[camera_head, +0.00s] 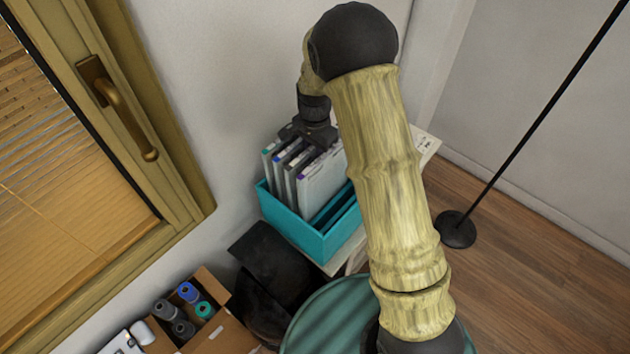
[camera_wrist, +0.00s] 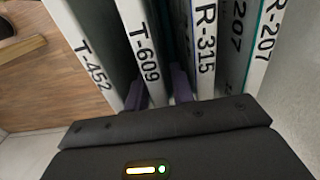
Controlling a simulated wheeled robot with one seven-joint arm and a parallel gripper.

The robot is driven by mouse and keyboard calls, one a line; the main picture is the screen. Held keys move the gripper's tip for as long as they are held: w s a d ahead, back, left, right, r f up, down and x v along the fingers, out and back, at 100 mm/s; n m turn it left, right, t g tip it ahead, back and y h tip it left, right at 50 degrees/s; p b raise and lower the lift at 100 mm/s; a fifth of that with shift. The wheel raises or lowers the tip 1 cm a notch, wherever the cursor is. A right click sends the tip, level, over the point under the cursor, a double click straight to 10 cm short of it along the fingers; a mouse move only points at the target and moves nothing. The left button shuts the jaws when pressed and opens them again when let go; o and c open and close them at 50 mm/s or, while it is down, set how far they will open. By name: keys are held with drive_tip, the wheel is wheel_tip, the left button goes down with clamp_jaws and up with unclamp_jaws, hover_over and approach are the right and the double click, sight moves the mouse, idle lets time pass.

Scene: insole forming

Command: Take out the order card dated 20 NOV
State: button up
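Several thin white card-like binders (camera_head: 322,180) stand upright in a teal box (camera_head: 296,232). In the wrist view their spines read T-452 (camera_wrist: 82,52), T-609 (camera_wrist: 140,45), R-315 (camera_wrist: 205,45) and R-207 (camera_wrist: 265,40); a darker one marked 207 (camera_wrist: 236,40) stands between the last two. No date such as 20 NOV is readable. My gripper (camera_head: 312,133) is over the binders' top edges. In the wrist view its purple fingers (camera_wrist: 160,92) reach down on either side of the T-609 spine. Whether they press on it cannot be told.
A wooden window frame (camera_head: 165,125) with a handle is at the left. A cardboard box (camera_head: 222,335) with spools is at the lower left, a green round top (camera_head: 325,315) in front. A thin black stand (camera_head: 458,230) is on the right floor. White walls enclose the corner.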

clamp_jaws()
wheel_tip(320, 180, up, 18)
drive_tip(key=b, duration=0.3)
idle(0.6)
